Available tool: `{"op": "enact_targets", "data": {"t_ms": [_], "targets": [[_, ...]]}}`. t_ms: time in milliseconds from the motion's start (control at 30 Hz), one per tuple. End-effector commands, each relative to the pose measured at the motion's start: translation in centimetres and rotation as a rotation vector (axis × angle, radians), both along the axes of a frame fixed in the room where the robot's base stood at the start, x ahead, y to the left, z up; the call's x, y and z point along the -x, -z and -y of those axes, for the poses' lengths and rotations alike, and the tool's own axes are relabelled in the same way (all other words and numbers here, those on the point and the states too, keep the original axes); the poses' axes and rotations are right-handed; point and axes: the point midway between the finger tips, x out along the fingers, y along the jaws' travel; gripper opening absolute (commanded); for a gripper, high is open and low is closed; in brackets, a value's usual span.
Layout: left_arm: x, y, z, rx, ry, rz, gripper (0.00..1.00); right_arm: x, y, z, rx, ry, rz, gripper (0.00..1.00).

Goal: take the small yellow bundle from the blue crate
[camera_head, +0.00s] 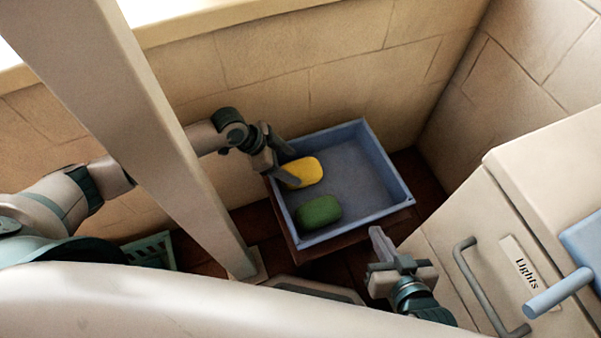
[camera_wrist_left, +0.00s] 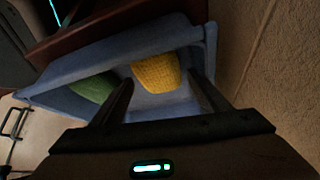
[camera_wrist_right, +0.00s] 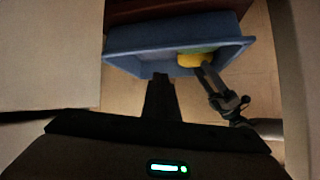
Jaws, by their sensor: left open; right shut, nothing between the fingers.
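The small yellow bundle (camera_head: 305,171) lies in the left part of the blue crate (camera_head: 387,163), and a green bundle (camera_head: 318,211) lies near it. My left gripper (camera_head: 289,166) is open at the crate's left side, with its fingers at the yellow bundle. In the left wrist view the yellow bundle (camera_wrist_left: 157,73) shows ahead, between the two open fingers (camera_wrist_left: 160,95). Contact is unclear. My right gripper (camera_head: 380,240) is shut and empty, outside the crate near its front right corner. In the right wrist view its closed fingers (camera_wrist_right: 161,90) point toward the crate (camera_wrist_right: 150,45).
The crate rests on a low brown stand (camera_head: 350,233) against stone walls. A pale cabinet with a grey handle (camera_head: 480,285) and a "Lights" label (camera_head: 526,262) stands at the right. A pale post (camera_head: 150,130) crosses the left side. A green slatted basket (camera_head: 150,250) is on the floor.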

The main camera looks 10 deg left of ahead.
Motion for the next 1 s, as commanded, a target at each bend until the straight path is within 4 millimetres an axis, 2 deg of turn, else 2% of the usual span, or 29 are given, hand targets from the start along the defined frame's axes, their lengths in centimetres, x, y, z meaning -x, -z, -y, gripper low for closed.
{"op": "enact_targets", "data": {"t_ms": [367,700,1000], "targets": [[-0.1,0.5,0.4,0.001,0.000,-0.001,0.69,-0.2,-0.1,-0.1,-0.003,0.000,0.017,0.00],[-0.9,3.5,2.4,0.001,0.000,0.000,0.69,-1.7,-2.7,-1.2,-0.048,0.002,0.182,0.00],[-1.1,4.2,2.8,0.000,0.000,0.000,0.69,-2.0,-3.6,-1.4,-0.060,0.003,0.227,0.00]]}}
